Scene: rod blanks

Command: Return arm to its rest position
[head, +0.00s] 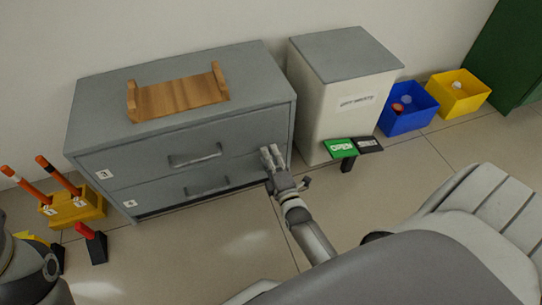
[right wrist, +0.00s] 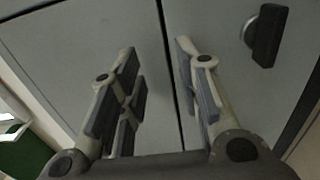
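My right gripper (head: 271,155) is in front of the right end of the grey drawer cabinet (head: 250,60). In the right wrist view the gripper (right wrist: 155,65) is open, its fingers apart with nothing between them. Behind the fingers are the grey drawer fronts with a dark gap between them, and a dark handle (right wrist: 268,35) stands apart to the right. I cannot tell whether a fingertip touches the cabinet. Part of my left arm shows at the lower left of the head view, but no left gripper fingers show.
A wooden tray (head: 178,97) sits on the cabinet. Both drawers look shut. A yellow holder (head: 78,209) with orange-and-black rods stands at the left. To the right are a white cabinet (head: 312,108), a green sign (head: 341,148), a blue bin (head: 405,121) and a yellow bin (head: 462,104).

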